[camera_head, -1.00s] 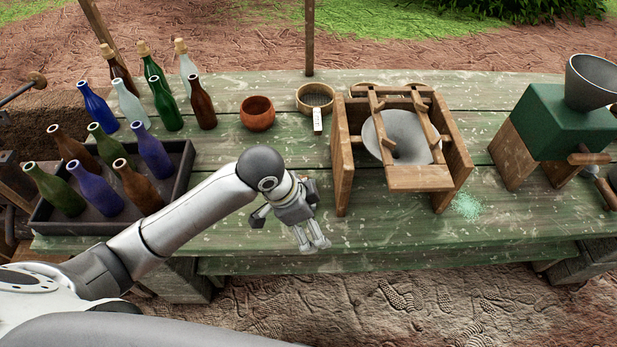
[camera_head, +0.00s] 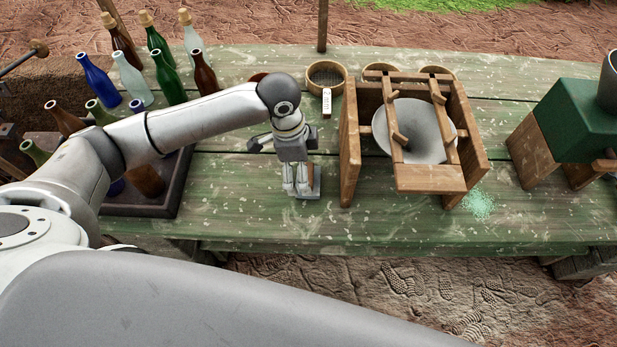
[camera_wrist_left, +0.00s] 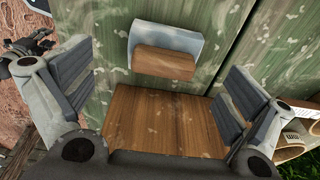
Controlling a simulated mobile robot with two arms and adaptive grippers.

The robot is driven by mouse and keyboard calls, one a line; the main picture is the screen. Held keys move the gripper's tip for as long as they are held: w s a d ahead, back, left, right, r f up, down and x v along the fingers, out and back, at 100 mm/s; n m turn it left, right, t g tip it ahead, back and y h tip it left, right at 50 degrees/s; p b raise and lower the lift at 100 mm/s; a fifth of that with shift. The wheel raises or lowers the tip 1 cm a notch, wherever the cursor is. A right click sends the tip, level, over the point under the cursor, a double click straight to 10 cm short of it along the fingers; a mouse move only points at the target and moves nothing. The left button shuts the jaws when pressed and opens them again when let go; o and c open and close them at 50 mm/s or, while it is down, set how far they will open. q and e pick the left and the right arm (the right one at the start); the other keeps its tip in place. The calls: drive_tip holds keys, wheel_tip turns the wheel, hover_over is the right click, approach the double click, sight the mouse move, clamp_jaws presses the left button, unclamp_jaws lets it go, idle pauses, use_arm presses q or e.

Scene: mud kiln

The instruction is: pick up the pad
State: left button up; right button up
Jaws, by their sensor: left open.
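The pad (camera_wrist_left: 165,42) is a pale blue-grey plate with a brown wooden block (camera_wrist_left: 164,63) on it. It lies on the green table in the left wrist view, above the middle of the picture and beyond the gap between the fingers. In the head view the pad (camera_head: 312,194) is partly hidden behind my left gripper (camera_head: 297,190). My left gripper is open, fingers pointing down, close to the pad. In the left wrist view the fingers (camera_wrist_left: 158,92) are spread wide with nothing held between them. My right gripper is not in view.
Bottles and a dark crate (camera_head: 170,195) are at left, partly behind my arm. A sieve (camera_head: 327,73) lies behind. The front table strip is clear.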

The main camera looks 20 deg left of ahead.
use_arm(q)
drive_tip(key=f, duration=0.1)
drive_tip(key=d+f, duration=0.1)
drive_tip(key=f, duration=0.2)
drive_tip(key=shift+w+d+f+p, duration=0.15)
drive_tip(key=shift+w+p, duration=0.25)
drive_tip(key=shift+f, duration=0.3)
drive_tip(key=shift+c, duration=0.4)
drive_tip(key=c, duration=0.9)
drive_tip(key=shift+r, duration=0.1)
